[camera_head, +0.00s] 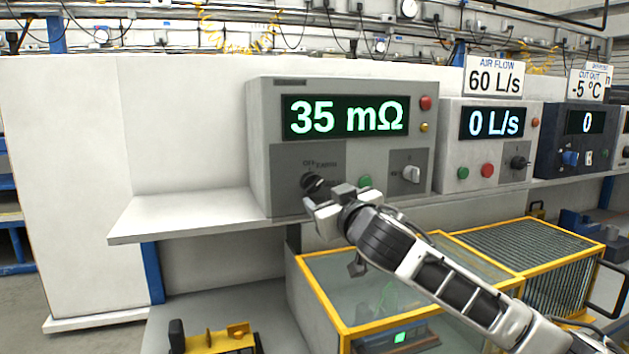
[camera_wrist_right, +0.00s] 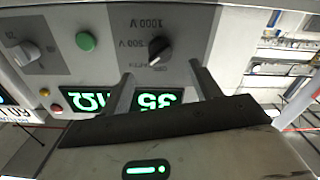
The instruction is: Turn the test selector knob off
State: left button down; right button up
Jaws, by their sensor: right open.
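The test selector knob (camera_head: 312,182) is a round black knob at the lower left of the grey tester, whose display reads 35 mΩ. It also shows in the right wrist view (camera_wrist_right: 160,50), which is upside down, with OFF, EARTH, 500 V and 1000 V labels around it. I cannot tell which label it points at. My right gripper (camera_head: 318,205) is just below and in front of the knob in the head view. Its two fingers (camera_wrist_right: 163,82) are apart and empty in the wrist view, with the knob beyond their tips. My left gripper is not in view.
The tester (camera_head: 350,92) stands on a white shelf (camera_head: 180,215). It also has a green button (camera_head: 365,181), a grey switch (camera_head: 411,174) and a red button (camera_head: 425,103). An air flow unit (camera_head: 487,145) stands right. A yellow-framed glass case (camera_head: 340,265) is below.

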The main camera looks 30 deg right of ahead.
aim_at(316, 187)
jog(key=p+x, duration=0.2)
jog(key=x, duration=0.6)
jog(key=shift+w, duration=0.15)
jog(key=c, duration=1)
